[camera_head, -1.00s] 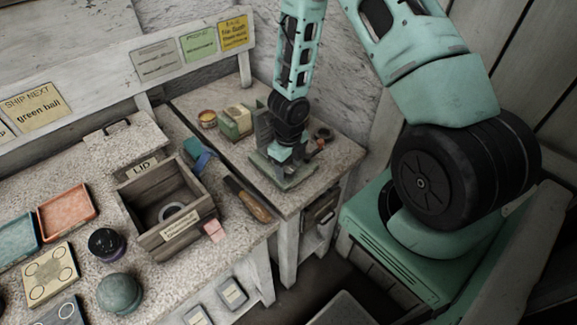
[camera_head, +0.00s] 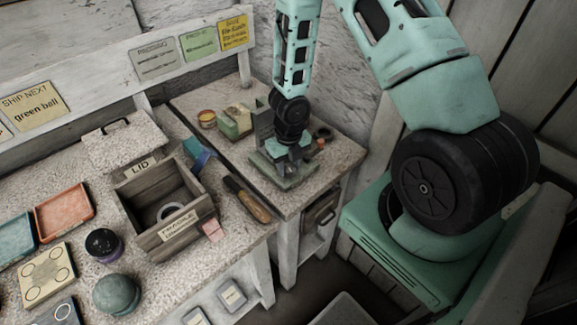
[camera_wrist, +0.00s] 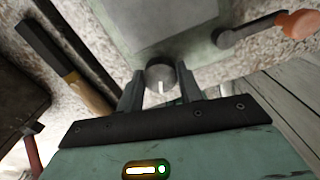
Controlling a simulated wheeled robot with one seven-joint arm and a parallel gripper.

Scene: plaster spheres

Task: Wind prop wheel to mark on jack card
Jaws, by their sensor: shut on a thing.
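The green jack (camera_head: 283,178) stands on the right bench, with a flat base and an upright plate. My gripper (camera_head: 290,163) points down over it and hides much of it. In the wrist view, my gripper (camera_wrist: 158,88) is shut on a small grey round wheel (camera_wrist: 160,73) with a pale line on it. Whether that line meets any mark cannot be told. A yellow card (camera_head: 234,34) is on the back board at the right; its small writing is too blurred to read, so I cannot confirm it is the jack card.
A crank with an orange grip (camera_wrist: 297,24) lies close to the jack. A wooden-handled tool (camera_head: 248,199) lies left of the jack. The wall is close behind.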

